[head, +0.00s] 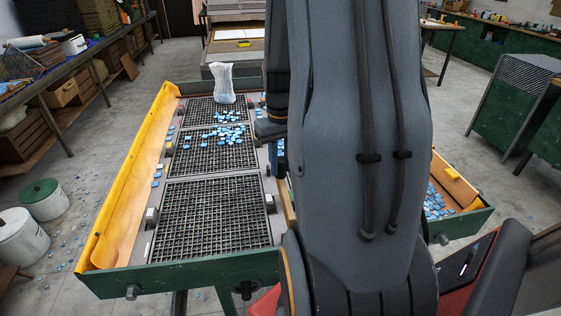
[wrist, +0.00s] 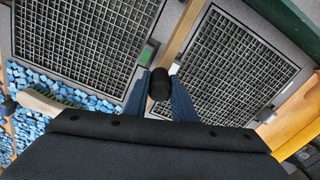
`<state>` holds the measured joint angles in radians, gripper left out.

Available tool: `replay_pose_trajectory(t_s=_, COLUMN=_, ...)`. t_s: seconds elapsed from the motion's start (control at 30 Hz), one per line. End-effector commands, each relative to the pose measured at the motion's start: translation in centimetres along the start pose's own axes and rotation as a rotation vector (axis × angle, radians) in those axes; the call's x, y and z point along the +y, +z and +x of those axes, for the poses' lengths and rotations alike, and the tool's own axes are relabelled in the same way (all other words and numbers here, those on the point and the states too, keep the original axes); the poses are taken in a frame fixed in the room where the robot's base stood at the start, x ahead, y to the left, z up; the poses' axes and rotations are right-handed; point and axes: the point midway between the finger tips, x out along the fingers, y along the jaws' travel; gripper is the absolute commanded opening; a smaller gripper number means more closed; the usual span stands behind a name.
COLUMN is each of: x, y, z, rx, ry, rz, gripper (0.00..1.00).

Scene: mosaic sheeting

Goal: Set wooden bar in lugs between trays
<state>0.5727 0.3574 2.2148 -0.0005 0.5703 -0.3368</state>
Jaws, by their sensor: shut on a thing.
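My gripper (wrist: 160,88) has its two blue fingers closed around a black knob (wrist: 160,84). The wooden bar (wrist: 188,30) runs away from under the knob as a narrow tan strip, between a grid tray (wrist: 85,45) on the left and another grid tray (wrist: 240,70) on the right. A small pale block, possibly a lug (wrist: 175,69), shows beside the knob. In the head view a tan strip, probably the bar, shows at the arm's left edge (head: 286,203). My arm hides most of it. Whether the bar sits in the lugs cannot be told.
The green-edged table (head: 190,271) holds several black grid trays (head: 213,211) with scattered blue tiles (head: 226,133). A clear bag (head: 222,83) stands on the far tray. A yellow side strip (head: 121,180) lines the left. Loose blue tiles (wrist: 90,101) lie in the wrist view's left.

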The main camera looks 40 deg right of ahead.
Motion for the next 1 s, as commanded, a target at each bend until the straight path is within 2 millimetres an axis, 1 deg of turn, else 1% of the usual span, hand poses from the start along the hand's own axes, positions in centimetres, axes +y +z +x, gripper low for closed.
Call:
replay_pose_trajectory(t_s=0.47, x=0.0, y=0.0, z=0.1, rx=0.0, ry=0.0, rz=0.0, gripper=0.0)
replay_pose_trajectory(t_s=1.0, x=0.0, y=0.0, z=1.6, rx=-0.001, ry=0.0, rz=0.0, gripper=0.0)
